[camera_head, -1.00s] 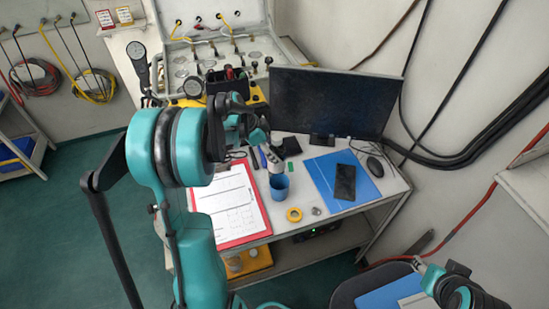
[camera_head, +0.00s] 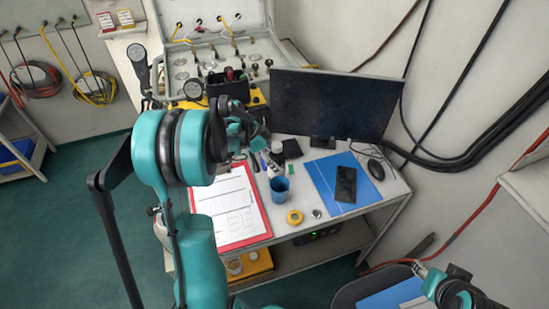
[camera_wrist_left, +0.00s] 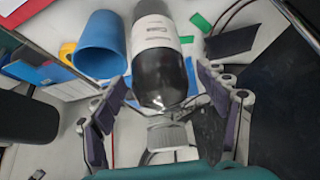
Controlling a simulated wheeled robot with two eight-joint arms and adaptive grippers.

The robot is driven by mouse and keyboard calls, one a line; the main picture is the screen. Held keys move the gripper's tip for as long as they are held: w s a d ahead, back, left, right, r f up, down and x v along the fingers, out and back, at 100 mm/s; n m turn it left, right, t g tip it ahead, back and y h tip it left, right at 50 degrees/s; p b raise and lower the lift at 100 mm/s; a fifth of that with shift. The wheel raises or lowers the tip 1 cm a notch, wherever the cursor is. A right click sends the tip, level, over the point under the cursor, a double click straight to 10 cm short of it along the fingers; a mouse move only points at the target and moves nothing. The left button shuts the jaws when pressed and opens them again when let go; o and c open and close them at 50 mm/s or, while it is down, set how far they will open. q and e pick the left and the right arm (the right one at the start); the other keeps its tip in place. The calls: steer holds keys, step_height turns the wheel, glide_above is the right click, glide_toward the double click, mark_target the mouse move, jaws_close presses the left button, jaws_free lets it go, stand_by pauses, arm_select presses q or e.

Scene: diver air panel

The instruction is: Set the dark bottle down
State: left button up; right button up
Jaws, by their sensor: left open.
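The dark bottle (camera_wrist_left: 158,75) shows large in the left wrist view, glossy black with a white label band. My left gripper (camera_wrist_left: 163,100) is open, with a finger on each side of the bottle and visible gaps between. In the head view the left gripper (camera_head: 256,138) is over the back left of the desk, partly hidden by its own arm. The bottle is hard to make out there among small items. Whether its base rests on the desk is unclear. Part of my right arm shows at the lower right; its fingers are unclear.
A blue cup (camera_head: 279,189) stands close to the bottle, also in the wrist view (camera_wrist_left: 100,45). A red clipboard (camera_head: 264,222), yellow tape roll (camera_head: 295,217), blue folder (camera_head: 322,181) with a phone (camera_head: 346,183), and monitor (camera_head: 335,105) surround it.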

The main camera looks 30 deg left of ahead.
arm_select(q)
steer(key=p+v, duration=0.3)
steer(key=v, duration=0.9)
steer(key=s+d+r+n+t+y, duration=0.1)
steer(key=s+d+n, duration=0.4)
steer(key=d, duration=0.5)
steer(key=s+d+r+n+t+y, duration=0.1)
steer(key=s+d+n+t+y, duration=0.1)
steer(key=s+d, duration=0.7)
steer(key=d+n+y, duration=0.1)
steer(key=n, duration=0.1)
steer(key=shift+s+d+r+n+y, duration=0.2)
steer(key=shift+s+d+n+y, duration=0.1)
steer(key=shift+d+n, duration=0.1)
steer(key=shift+b, duration=0.3)
step_height(320, 180, down, 7)
steer(key=b, duration=0.7)
